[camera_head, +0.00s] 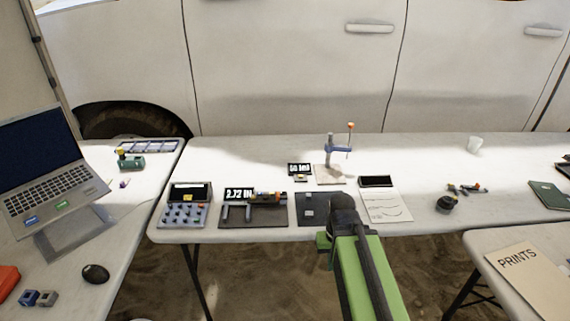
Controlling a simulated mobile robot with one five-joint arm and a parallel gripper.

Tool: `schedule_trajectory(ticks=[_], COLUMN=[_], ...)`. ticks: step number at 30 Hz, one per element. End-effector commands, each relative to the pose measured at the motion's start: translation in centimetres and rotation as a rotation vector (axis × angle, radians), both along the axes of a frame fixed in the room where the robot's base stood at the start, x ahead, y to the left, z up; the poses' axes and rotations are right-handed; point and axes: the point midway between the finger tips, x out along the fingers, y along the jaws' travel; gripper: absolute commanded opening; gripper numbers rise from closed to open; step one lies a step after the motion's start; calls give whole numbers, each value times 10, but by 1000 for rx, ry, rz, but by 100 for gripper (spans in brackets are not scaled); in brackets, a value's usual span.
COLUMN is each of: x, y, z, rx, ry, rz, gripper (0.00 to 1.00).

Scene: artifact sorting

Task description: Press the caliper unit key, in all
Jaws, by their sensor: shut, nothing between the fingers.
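The caliper (253,213) lies on a dark mat at the front of the middle table, left of my arm. Its display (239,194) reads 2.72 IN in white on black. My green arm reaches up from the bottom right. My gripper (342,206) is shut and empty at its dark far end, over the right edge of a dark pad, right of the caliper and apart from it. Its fingertips are hard to make out.
A grey keypad box (185,206) stands left of the caliper. A dark pad (311,209) lies between caliper and gripper. Behind stand a small display (299,169) and a blue-armed stand (338,149). A white sheet (387,206) lies to the right. Free tabletop lies behind the caliper.

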Motion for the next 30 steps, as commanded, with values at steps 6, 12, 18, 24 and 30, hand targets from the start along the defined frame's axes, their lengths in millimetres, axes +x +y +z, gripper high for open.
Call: schedule_trajectory(ticks=[6, 12, 18, 24, 30], x=[0, 0, 0, 0, 0], y=[0, 1, 1, 1, 1], z=[148, 240, 258, 253, 253], rx=[0, 0, 0, 0, 0], ry=[0, 0, 0, 0, 0], rz=[1, 1, 1, 1, 1], gripper=[0, 0, 0, 0, 0])
